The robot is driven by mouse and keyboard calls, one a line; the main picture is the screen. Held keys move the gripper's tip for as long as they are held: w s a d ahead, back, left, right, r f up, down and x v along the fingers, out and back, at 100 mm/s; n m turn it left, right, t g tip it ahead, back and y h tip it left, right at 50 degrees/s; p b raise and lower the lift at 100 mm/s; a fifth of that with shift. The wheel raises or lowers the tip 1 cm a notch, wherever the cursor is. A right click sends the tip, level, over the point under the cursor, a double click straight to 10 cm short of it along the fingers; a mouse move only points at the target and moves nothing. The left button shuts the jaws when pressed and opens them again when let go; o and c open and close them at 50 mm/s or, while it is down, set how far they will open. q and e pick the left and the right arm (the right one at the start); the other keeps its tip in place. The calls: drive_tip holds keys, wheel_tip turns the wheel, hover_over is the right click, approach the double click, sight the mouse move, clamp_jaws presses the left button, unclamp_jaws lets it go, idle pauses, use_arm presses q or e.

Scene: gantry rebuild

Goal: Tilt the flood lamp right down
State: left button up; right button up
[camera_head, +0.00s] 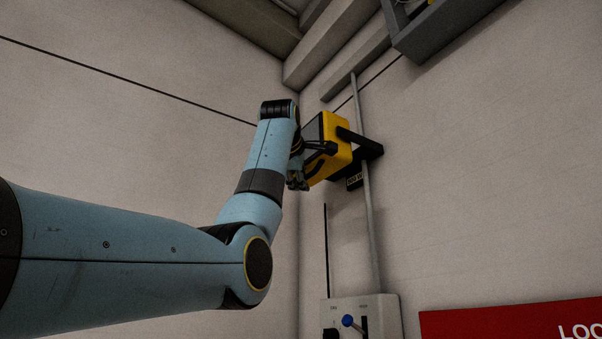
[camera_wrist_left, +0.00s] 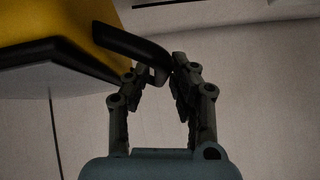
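The flood lamp (camera_head: 336,165) is a yellow box with a dark face, on a black bracket fixed to a pole on the right wall in the head view. Its face points left, toward my arm. In the left wrist view its yellow housing (camera_wrist_left: 55,22) fills the upper left, and a curved black handle (camera_wrist_left: 130,43) sticks out from it. My left gripper (camera_head: 318,152) is at the lamp's left side. In the wrist view its fingertips (camera_wrist_left: 166,72) are closed around the free end of that handle. The exact contact is dark. My right gripper is not in view.
A grey control box (camera_head: 362,306) with a blue-knobbed lever is below the lamp. A red sign (camera_head: 520,318) is at the lower right. A grey tray (camera_head: 437,32) juts out at the top right. Wall space left of the lamp is clear.

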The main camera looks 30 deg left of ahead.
use_arm(q)
drive_tip(key=shift+w+a+f, duration=0.15)
drive_tip(key=shift+w+f, duration=0.05)
drive_tip(key=shift+w, duration=0.4)
drive_tip(key=shift+s, duration=0.1)
drive_tip(key=shift+c, duration=0.4)
clamp_jaws()
drive_tip(key=shift+s+r, duration=0.1)
